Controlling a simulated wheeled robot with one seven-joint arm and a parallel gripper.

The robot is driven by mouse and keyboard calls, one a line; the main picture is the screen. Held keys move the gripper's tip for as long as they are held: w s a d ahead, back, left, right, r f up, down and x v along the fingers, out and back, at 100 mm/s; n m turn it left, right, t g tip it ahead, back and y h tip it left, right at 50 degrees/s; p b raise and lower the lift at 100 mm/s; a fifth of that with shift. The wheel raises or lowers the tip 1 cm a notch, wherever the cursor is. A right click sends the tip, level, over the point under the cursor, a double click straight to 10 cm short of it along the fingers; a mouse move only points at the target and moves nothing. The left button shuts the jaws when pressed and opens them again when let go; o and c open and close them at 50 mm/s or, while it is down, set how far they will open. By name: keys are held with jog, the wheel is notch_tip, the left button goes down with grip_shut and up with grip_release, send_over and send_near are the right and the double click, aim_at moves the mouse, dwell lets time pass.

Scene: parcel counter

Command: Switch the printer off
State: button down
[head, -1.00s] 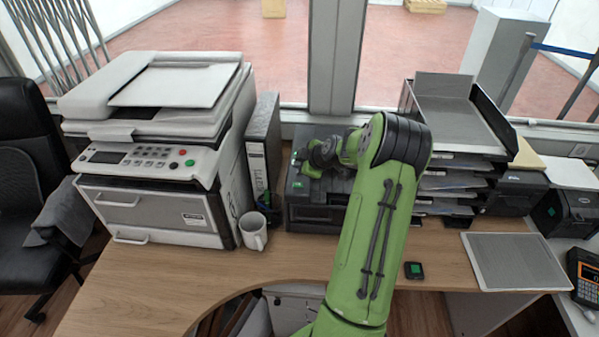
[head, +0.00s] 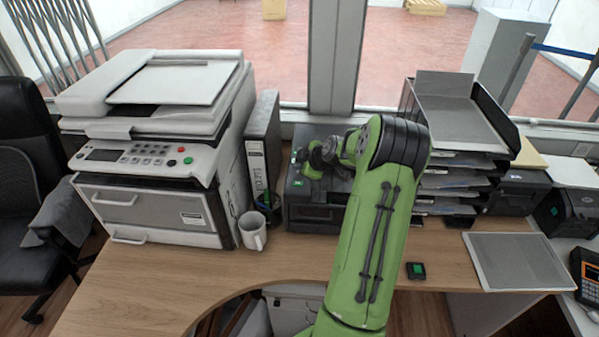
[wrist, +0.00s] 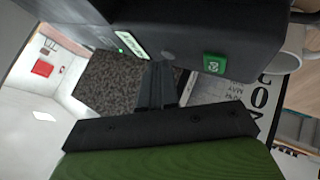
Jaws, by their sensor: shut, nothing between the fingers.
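A dark, boxy printer (head: 318,216) stands on the counter right of the binder, partly hidden behind my arm. In the wrist view the dark printer body (wrist: 180,28) fills the top, with a green square switch (wrist: 213,63) at its lower right and a lit green strip (wrist: 131,45) at its left. My gripper (wrist: 157,70) is shut and empty, its fingertips close to the printer's edge between the strip and the switch. I cannot tell whether they touch it. In the head view the fingers are hidden behind my arm.
A large white copier (head: 150,200) with red and green buttons stands at the left. A binder (head: 262,150) and a white mug (head: 253,232) stand close left of the printer. Stacked paper trays (head: 455,115) stand to the right.

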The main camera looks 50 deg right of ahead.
jog(key=shift+f+b, duration=0.2)
jog(key=shift+b, duration=0.1)
jog(key=shift+r, duration=0.1)
dwell(0.3)
jog(key=shift+r, duration=0.6)
jog(key=shift+r, duration=0.1)
notch_tip(320, 180, up, 6)
jog(key=p, duration=0.3)
